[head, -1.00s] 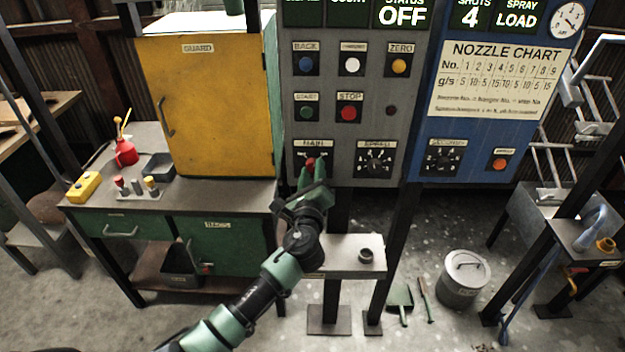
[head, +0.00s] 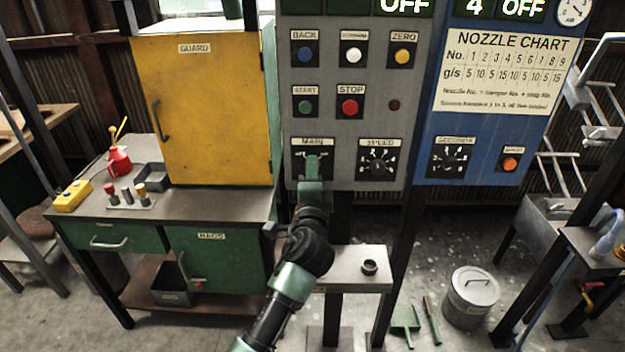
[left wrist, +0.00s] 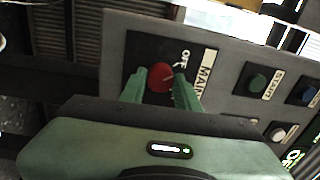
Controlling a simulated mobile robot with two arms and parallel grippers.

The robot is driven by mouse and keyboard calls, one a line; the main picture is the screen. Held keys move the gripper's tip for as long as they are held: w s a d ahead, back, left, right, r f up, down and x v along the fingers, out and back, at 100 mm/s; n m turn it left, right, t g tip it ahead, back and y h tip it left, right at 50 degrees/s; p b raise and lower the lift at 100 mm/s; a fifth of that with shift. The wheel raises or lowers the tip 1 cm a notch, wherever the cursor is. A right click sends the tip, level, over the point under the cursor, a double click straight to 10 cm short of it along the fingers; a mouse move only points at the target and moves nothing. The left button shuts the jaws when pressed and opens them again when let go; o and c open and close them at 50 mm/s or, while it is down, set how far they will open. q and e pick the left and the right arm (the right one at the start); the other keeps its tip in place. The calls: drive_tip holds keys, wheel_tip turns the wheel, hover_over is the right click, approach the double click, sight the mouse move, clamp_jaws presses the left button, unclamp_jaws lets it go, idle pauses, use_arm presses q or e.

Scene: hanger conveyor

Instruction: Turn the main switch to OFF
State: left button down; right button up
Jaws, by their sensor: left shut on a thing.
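The main switch has a red knob (left wrist: 160,78) on a dark plate (left wrist: 143,57) marked MAIN, with OFF lettered beside the knob in the left wrist view. In the head view the MAIN plate (head: 298,160) is at the lower left of the grey panel, and my gripper covers the knob. My left gripper (head: 312,158) reaches up to the plate. In the left wrist view its two green fingers (left wrist: 160,88) are on either side of the red knob, shut on it. I cannot tell exactly which mark the knob points to. My right gripper is not in view.
The grey panel (head: 330,128) also carries START and STOP (head: 349,107) buttons and a SPEED dial (head: 379,158). A blue panel (head: 425,150) adjoins it. A yellow guard cabinet (head: 205,110) stands left on a bench. A small shelf (head: 340,272) with a cup sits below.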

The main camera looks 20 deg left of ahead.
use_arm(q)
drive_tip(key=shift+f+n+b, duration=0.1)
drive_tip(key=shift+n+b, duration=0.4)
drive_tip(key=shift+n, duration=0.4)
drive_tip(key=c, duration=1)
unclamp_jaws()
drive_tip(key=b+v, duration=0.1)
drive_tip(key=v, duration=0.6)
drive_tip(key=shift+s+d, duration=0.2)
drive_tip(key=shift+s, duration=0.15)
